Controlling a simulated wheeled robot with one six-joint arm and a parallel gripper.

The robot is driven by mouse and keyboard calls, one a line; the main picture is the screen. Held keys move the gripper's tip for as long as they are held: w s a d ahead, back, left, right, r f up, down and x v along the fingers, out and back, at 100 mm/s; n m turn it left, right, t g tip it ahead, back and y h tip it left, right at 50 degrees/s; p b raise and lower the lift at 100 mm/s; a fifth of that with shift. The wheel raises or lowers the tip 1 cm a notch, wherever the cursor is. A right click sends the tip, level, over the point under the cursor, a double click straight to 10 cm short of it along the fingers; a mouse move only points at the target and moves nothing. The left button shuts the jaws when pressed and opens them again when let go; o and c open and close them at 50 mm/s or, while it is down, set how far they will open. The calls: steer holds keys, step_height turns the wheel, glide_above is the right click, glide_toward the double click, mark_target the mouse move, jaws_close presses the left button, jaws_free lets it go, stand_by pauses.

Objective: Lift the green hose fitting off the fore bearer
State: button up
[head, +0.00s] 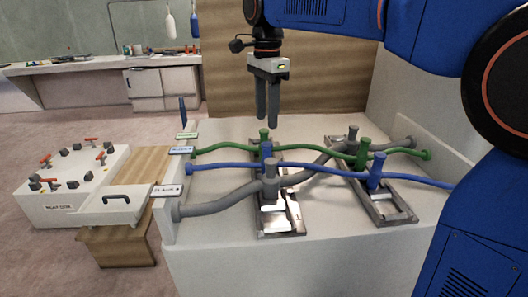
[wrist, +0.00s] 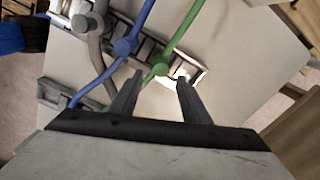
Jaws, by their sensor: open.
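Two metal bearers stand on the white surface in the head view, a left one (head: 279,232) and a right one (head: 398,217); I cannot tell from markings which is the fore one. A green fitting (head: 264,137) on a green hose (head: 215,149) sits at the far end of the left bearer. Another green fitting (head: 363,155) sits on the right bearer. My gripper (head: 267,125) points down, open and empty, just above the left bearer's green fitting. In the wrist view this green fitting (wrist: 161,69) shows between and beyond my fingertips (wrist: 160,78).
A blue fitting (head: 266,152) and a grey fitting (head: 270,176) stand nearer on the left bearer. The right bearer also carries a grey fitting (head: 353,133) and a blue fitting (head: 376,172). Blue and grey hoses cross between. A white box with red-handled valves (head: 75,180) stands left.

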mark_target(265, 130)
steer(key=shift+a+f, duration=0.15)
steer(key=shift+f, duration=1.55)
steer(key=shift+a+f, duration=0.1)
steer(key=shift+f, duration=1.55)
jaws_close()
